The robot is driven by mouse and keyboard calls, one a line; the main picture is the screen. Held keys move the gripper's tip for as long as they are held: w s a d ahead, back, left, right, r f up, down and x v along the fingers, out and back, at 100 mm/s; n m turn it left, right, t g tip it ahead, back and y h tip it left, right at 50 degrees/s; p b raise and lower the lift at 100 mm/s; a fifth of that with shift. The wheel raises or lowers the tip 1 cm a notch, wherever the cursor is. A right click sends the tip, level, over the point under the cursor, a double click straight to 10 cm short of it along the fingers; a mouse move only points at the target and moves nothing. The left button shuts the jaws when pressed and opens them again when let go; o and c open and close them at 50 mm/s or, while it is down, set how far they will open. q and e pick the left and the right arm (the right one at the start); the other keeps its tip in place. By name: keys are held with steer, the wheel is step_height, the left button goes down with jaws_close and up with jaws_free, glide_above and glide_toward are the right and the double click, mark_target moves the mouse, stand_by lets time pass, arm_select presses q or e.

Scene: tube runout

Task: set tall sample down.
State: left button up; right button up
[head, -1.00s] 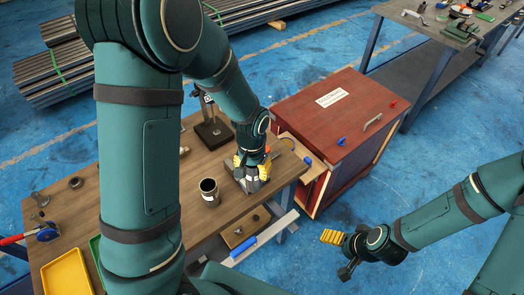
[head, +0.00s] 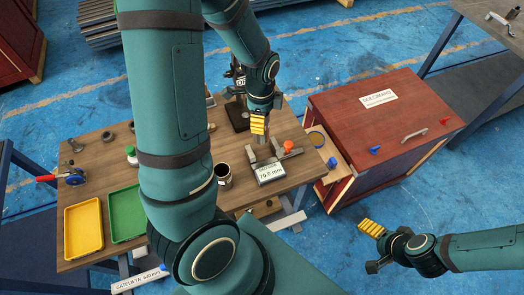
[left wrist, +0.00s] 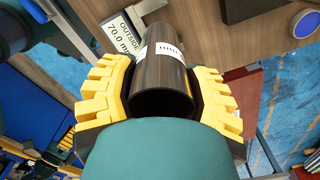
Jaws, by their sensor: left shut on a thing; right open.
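The tall sample is a dark hollow tube with a white label, seen in the left wrist view (left wrist: 162,82). My left gripper (left wrist: 160,100) is shut on it, with yellow finger pads on both sides. In the head view my left gripper (head: 259,124) is over the wooden bench, just behind a grey measuring fixture (head: 278,153). The fixture's sign (head: 270,172) reads 70.0 mm. The tube's lower end is hard to make out there, so I cannot tell whether it touches anything. My right gripper (head: 371,248) is open and empty, right of the bench.
A dark open cup-like tube (head: 223,175) stands left of the fixture. A yellow tray (head: 83,228) and a green tray (head: 127,213) lie at the left. A dark stand (head: 238,113) is behind, and a red cabinet (head: 380,125) is at the right. An orange knob (head: 288,145) is by the fixture.

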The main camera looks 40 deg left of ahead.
mark_target(260, 139)
arm_select(q)
step_height(260, 139, down, 10)
steer(key=shift+r+b, duration=0.1)
steer(key=shift+b, duration=0.7)
steer(key=shift+f, duration=0.25)
steer(key=o, duration=1.3)
steer(key=shift+o, duration=0.2)
steer(key=shift+r, duration=0.1)
